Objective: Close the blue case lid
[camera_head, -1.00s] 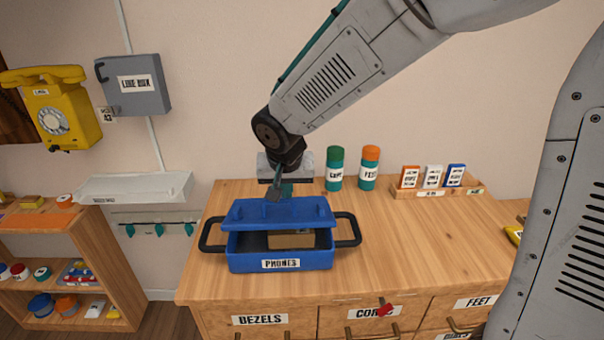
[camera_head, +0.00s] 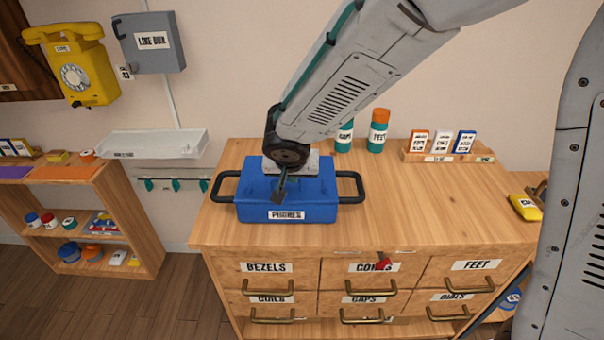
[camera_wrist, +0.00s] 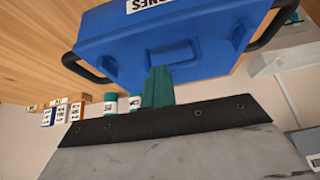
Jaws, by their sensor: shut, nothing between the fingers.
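The blue case (camera_head: 270,209), labelled PHONES, sits on the wooden cabinet top with black handles at both sides. Its blue lid (camera_head: 318,183) lies down over the case, and no opening shows at the front. My gripper (camera_head: 281,192) is over the lid in the head view, partly hidden by my arm. In the wrist view the green fingers of my gripper (camera_wrist: 158,88) are together, empty, and reach to the edge of the blue lid (camera_wrist: 140,45). I cannot tell whether they touch it.
A green-capped bottle (camera_head: 344,137) and an orange-capped bottle (camera_head: 378,132) stand behind the case. A rack of small boxes (camera_head: 443,148) is at the back right. The cabinet top (camera_head: 430,198) right of the case is clear. A white tray (camera_head: 152,145) is on the wall at left.

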